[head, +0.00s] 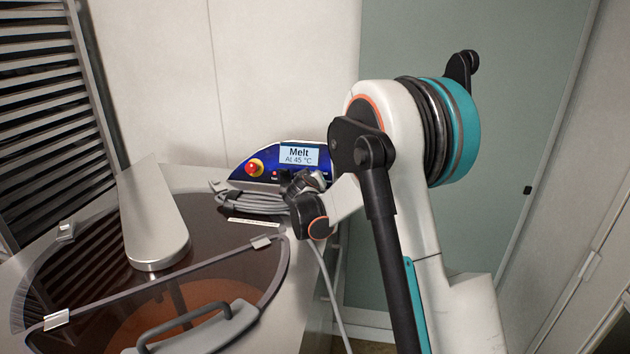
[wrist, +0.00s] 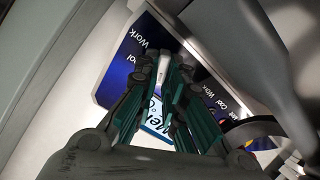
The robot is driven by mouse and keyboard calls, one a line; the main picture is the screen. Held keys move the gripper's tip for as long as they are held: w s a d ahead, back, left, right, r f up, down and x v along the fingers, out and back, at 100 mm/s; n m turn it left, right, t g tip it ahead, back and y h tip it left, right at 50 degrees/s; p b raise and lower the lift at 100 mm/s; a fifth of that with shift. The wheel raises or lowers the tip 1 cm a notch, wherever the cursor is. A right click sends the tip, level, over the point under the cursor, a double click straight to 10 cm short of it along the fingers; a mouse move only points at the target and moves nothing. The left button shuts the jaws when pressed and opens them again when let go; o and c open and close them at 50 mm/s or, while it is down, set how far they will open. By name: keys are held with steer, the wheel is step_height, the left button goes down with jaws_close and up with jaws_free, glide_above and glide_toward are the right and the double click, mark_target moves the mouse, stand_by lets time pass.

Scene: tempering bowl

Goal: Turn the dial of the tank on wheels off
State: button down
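The tank (head: 187,207) has a dark brown see-through cover and a blue control panel (head: 237,175) at its back. The panel's screen (head: 299,155) reads "Melt, At 45 °C". My gripper (head: 301,181) is at the panel's lower right, below the screen. In the wrist view the teal-padded fingers of my gripper (wrist: 172,65) point at the panel (wrist: 118,72), with a narrow gap between them. A pale piece shows in this gap near the tips; I cannot tell whether it is the dial or whether the fingers touch it. The dial's setting is hidden.
A red stop button (head: 254,168) on a yellow base sits on the panel's left. A coiled grey cable (head: 252,203) lies in front of the panel. A metal cover (head: 152,215) and a grey handle (head: 200,325) stand on the tank. A wall rises close behind.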

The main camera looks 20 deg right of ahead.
stand_by(0.3)
steer(key=n, duration=0.6)
steer(key=shift+a+f+b, duration=0.15)
steer(key=shift+b, duration=0.2)
steer(key=n, duration=0.6)
steer(key=shift+f+y, duration=0.2)
steer(key=shift+y, duration=0.2)
steer(key=shift+a, duration=0.1)
steer(key=c, duration=1.7)
jaws_free()
steer(key=shift+s, duration=0.1)
steer(key=v, duration=1.2)
steer(key=shift+r, duration=0.2)
